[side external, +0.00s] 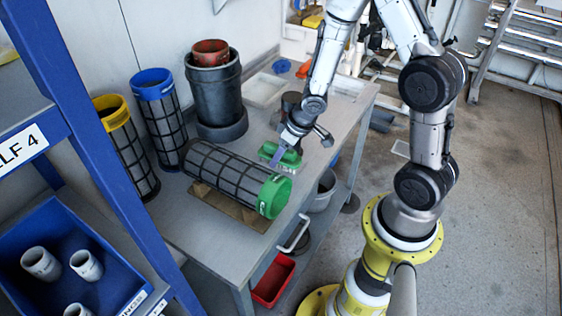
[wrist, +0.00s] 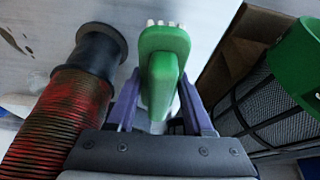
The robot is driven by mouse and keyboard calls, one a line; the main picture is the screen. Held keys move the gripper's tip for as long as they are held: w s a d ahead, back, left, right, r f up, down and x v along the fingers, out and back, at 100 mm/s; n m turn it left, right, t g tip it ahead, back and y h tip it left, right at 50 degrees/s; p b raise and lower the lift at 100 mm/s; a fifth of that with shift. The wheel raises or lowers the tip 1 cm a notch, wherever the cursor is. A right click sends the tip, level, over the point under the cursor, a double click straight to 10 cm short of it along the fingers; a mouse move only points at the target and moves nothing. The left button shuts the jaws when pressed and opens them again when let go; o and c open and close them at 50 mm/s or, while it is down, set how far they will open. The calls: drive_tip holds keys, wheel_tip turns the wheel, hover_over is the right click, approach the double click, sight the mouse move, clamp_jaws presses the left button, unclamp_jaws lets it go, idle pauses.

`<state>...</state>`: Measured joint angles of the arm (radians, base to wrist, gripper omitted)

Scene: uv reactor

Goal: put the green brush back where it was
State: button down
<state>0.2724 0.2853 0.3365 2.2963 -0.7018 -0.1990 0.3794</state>
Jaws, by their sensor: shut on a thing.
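The green brush (wrist: 163,62) is held between the two purple fingers of my gripper (wrist: 158,112) in the wrist view, with pale bristles showing at its far end. In the side view the green brush (side external: 280,154) is at my gripper (side external: 283,160), over the grey table just behind the green-capped filter cylinder. I cannot tell from these frames whether the brush touches the table.
A black mesh cylinder with a green end (side external: 274,197) lies on a wooden cradle (side external: 222,205). Yellow-topped (side external: 112,112) and blue-topped (side external: 152,84) cylinders and a dark pot (side external: 213,90) stand behind. A reddish ribbed cylinder (wrist: 65,115) is left of the brush in the wrist view.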

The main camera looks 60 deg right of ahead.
sight(281, 163)
drive_tip(key=shift+s+f, duration=0.1)
drive_tip(key=shift+f, duration=1.3)
drive_tip(key=shift+f, duration=0.25)
drive_tip(key=shift+c, duration=1.4)
unclamp_jaws()
drive_tip(key=shift+r, duration=0.1)
drive_tip(key=shift+v, duration=3.7)
